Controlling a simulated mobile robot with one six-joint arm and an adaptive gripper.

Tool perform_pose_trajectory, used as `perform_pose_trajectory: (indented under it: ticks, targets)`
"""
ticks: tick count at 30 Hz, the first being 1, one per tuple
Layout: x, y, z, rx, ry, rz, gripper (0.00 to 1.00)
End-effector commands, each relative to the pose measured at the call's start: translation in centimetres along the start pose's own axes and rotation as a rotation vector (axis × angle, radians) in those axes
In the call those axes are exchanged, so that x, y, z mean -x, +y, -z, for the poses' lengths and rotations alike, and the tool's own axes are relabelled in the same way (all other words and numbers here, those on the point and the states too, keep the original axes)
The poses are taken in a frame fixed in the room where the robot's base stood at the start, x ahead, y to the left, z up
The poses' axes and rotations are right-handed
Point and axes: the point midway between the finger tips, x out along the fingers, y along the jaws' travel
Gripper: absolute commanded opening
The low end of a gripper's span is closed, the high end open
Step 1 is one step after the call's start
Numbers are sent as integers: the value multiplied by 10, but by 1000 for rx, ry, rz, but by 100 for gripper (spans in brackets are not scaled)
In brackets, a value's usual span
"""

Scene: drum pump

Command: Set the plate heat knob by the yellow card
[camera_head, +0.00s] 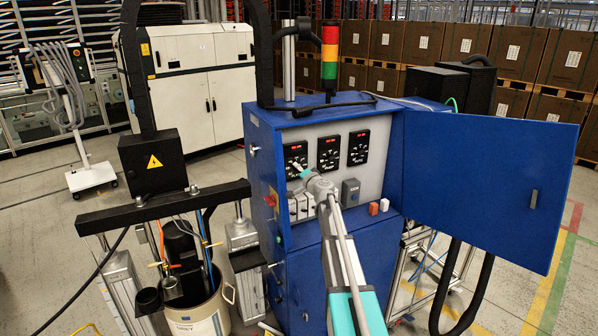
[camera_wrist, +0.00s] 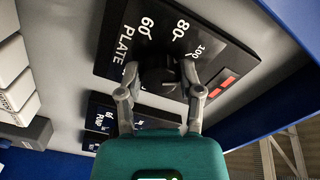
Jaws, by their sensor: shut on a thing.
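The plate heat knob (camera_wrist: 158,76) is black and round, on a black panel (camera_wrist: 137,38) marked PLATE with 60, 80 and 100 on its dial. My gripper (camera_wrist: 159,70) is shut on the knob, one finger on each side. The fingers and the view angle hide the knob's pointer, so I cannot tell its setting. In the head view my gripper (camera_head: 299,168) reaches the leftmost of three black panels (camera_head: 296,150) in the open blue cabinet (camera_head: 262,150). I cannot make out a yellow card in either view.
Two more dial panels, the middle one (camera_head: 328,153) and the right one (camera_head: 358,147), sit beside it. The open blue door (camera_head: 480,180) stands to the right. Grey boxes (camera_head: 350,192) and small red and white blocks are below the panels. A drum (camera_head: 205,312) stands left.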

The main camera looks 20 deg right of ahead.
Motion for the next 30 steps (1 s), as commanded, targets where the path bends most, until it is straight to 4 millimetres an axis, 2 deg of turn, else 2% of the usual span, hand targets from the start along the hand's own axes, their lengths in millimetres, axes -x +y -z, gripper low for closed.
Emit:
perform_pose_trajectory:
  ticks: [9, 15, 21, 30]
  targets:
    - [-1, 0, 1, -289, 1, 0, 0]
    - [-1, -1, 1, -422, 2, 0, 0]
    - [-1, -1, 1, -498, 2, 0, 0]
    - [-1, 0, 2, -523, 2, 0, 0]
